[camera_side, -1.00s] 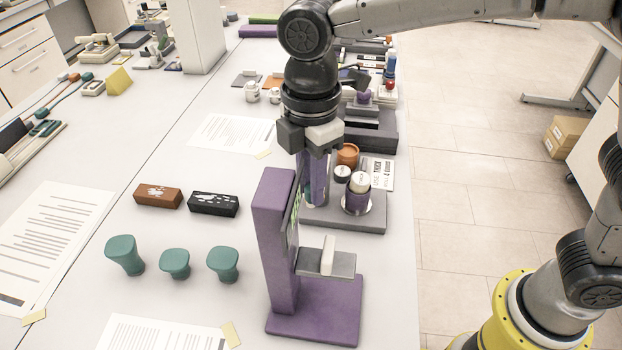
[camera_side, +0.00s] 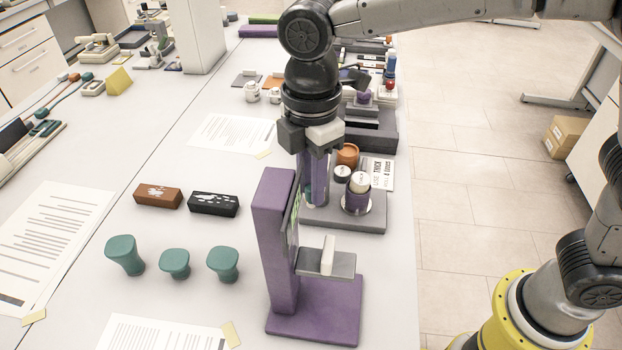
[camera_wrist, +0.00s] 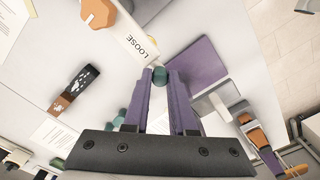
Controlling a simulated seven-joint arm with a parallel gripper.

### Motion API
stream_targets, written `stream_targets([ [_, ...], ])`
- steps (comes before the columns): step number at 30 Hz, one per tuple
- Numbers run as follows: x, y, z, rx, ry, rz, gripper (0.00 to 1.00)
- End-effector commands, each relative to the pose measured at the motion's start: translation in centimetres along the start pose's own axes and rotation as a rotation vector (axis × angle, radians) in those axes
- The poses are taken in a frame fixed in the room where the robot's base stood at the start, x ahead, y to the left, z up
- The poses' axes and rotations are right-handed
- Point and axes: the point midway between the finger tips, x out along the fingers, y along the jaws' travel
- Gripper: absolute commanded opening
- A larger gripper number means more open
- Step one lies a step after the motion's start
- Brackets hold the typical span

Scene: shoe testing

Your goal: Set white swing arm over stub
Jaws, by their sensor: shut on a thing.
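A white bar lettered LOOSE (camera_wrist: 128,38), which looks like the swing arm, crosses the top of the wrist view. An orange faceted knob (camera_wrist: 98,12) sits by its upper end. My gripper (camera_wrist: 159,78) has its purple fingers around a small teal piece at the bar's lower end. Whether the teal piece is joined to the bar I cannot tell. In the side view my gripper (camera_side: 316,190) points down just behind the purple stand (camera_side: 277,240), whose column hides most of the bar. I cannot pick out the stub.
A white block (camera_side: 328,255) stands on the stand's grey plate (camera_side: 345,265). Several teal pegs (camera_side: 174,262) and brown (camera_side: 158,196) and black (camera_side: 213,204) boxes lie to the left. A grey tray (camera_side: 373,222) with a purple-banded jar (camera_side: 357,195) is close behind the stand.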

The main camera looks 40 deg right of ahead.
Motion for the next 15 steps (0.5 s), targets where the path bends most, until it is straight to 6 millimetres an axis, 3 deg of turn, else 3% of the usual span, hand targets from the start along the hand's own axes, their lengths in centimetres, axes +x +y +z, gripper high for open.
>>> stream_targets([
  [8, -0.1, -0.7, 0.7, -0.088, 0.001, 0.002, 0.0],
  [15, -0.2, -1.8, 2.4, -0.274, 0.002, 0.004, 0.0],
])
